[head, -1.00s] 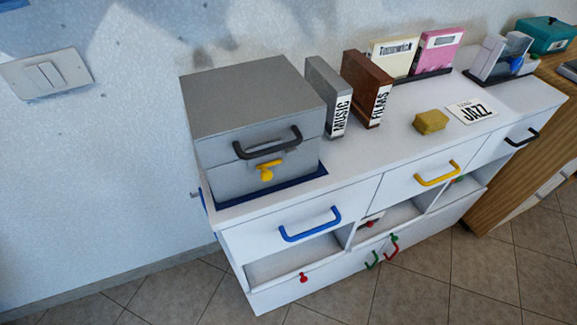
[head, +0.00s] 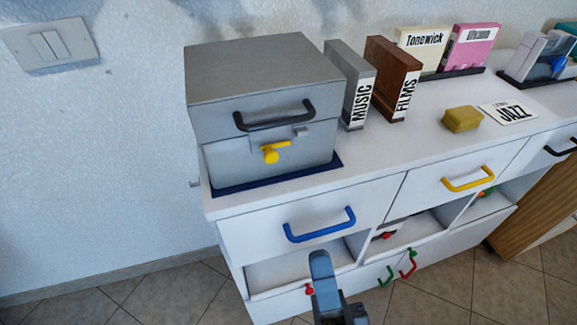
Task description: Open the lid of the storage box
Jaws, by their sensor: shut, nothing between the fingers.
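The grey storage box (head: 225,165) stands on a dark blue mat (head: 325,166) at the left end of the white cabinet top. Its lid (head: 262,72) is down, with a black handle (head: 274,118) on the front. A yellow latch (head: 270,154) sits on the box front below the handle, its lever lying roughly level to the right. My gripper (head: 321,262) shows at the bottom of the head view, in front of the cabinet and below the box. It is shut and empty, apart from the box, and partly cut off by the frame edge.
A grey MUSIC case (head: 357,95) and a brown FILMS case (head: 397,85) stand close to the box's right. A yellow block (head: 461,118) and a JAZZ card (head: 509,112) lie further right. A blue drawer handle (head: 320,227) sticks out below the box.

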